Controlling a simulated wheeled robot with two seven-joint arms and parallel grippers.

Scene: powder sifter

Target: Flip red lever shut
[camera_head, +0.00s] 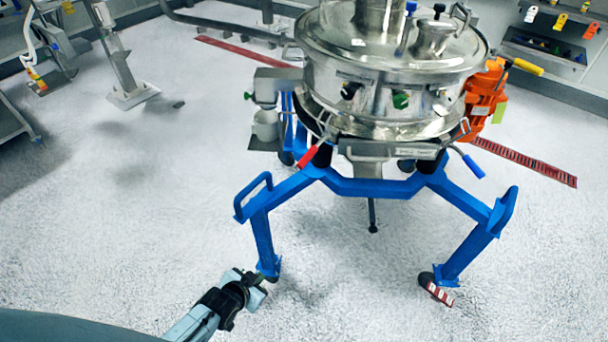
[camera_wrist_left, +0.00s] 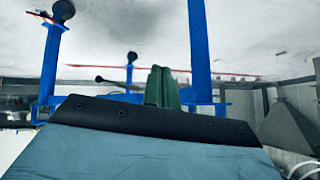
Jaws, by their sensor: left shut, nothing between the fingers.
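The red lever (camera_head: 308,157) sits on the front left of the steel sifter (camera_head: 385,70), just below its lower rim, and slants down to the left. My left gripper (camera_head: 262,275) is low in front of the sifter, by the foot of the front left blue leg, well below the lever and apart from it. Its green fingers (camera_wrist_left: 162,86) are together and empty in the left wrist view. I cannot make out the red lever in that view. My right gripper is not in view.
The blue frame (camera_head: 375,187) stands on splayed legs, with a loop handle (camera_head: 252,196) at the front left. A blue lever (camera_head: 470,163) is at the front right and an orange motor (camera_head: 485,98) at the right. The pale floor (camera_head: 130,230) on the left is open.

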